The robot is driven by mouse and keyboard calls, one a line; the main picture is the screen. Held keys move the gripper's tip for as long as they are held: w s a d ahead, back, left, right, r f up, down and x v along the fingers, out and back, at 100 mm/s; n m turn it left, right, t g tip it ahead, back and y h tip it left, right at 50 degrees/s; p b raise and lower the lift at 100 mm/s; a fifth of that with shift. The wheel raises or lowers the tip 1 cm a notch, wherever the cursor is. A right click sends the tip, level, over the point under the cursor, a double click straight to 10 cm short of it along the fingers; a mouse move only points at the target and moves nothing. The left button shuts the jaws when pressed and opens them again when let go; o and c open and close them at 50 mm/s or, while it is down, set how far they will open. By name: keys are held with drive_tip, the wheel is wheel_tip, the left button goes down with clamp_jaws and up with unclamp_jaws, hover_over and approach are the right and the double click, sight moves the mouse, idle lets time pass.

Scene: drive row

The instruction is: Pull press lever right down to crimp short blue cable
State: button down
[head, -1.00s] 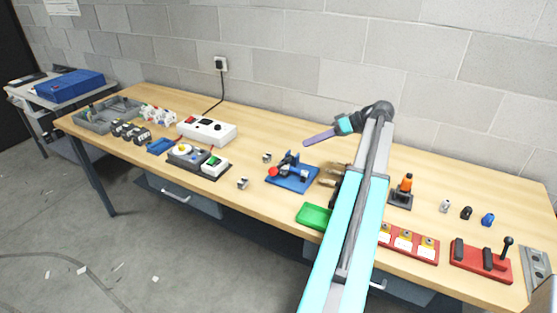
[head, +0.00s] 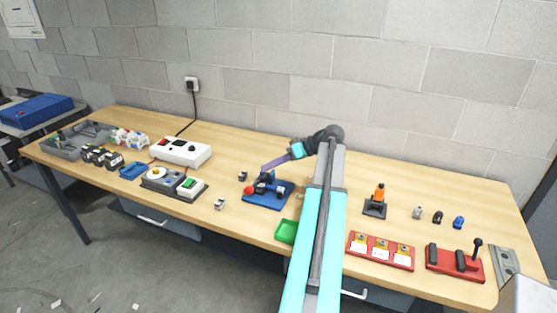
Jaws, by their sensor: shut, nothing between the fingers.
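The blue press (head: 267,195) stands on the wooden table, left of my arm. Its lever ends in a red knob (head: 249,190) at the press's left front, low near the base. My gripper (head: 266,167) reaches in from the upper right, its purple fingers just above the dark upper part of the press. The fingers are shut with nothing between them. I cannot tell whether they touch the press. I cannot make out a short blue cable; the area right of the press is partly hidden by my arm.
Red fixtures (head: 380,250) and an orange-topped stand (head: 376,201) are right of my arm.

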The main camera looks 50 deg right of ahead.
sight(258, 182)
drive_tip(key=w+a+f+p, duration=0.2)
drive_tip(key=a+f, duration=0.1)
drive_tip(key=f, duration=0.2)
drive_tip(key=shift+w+a+f+p, duration=0.15)
drive_tip(key=shift+w+a+p, duration=0.2)
drive_tip(key=shift+a+p, duration=0.05)
drive_tip(key=shift+f+b, duration=0.15)
drive_tip(key=shift+b, duration=0.15)
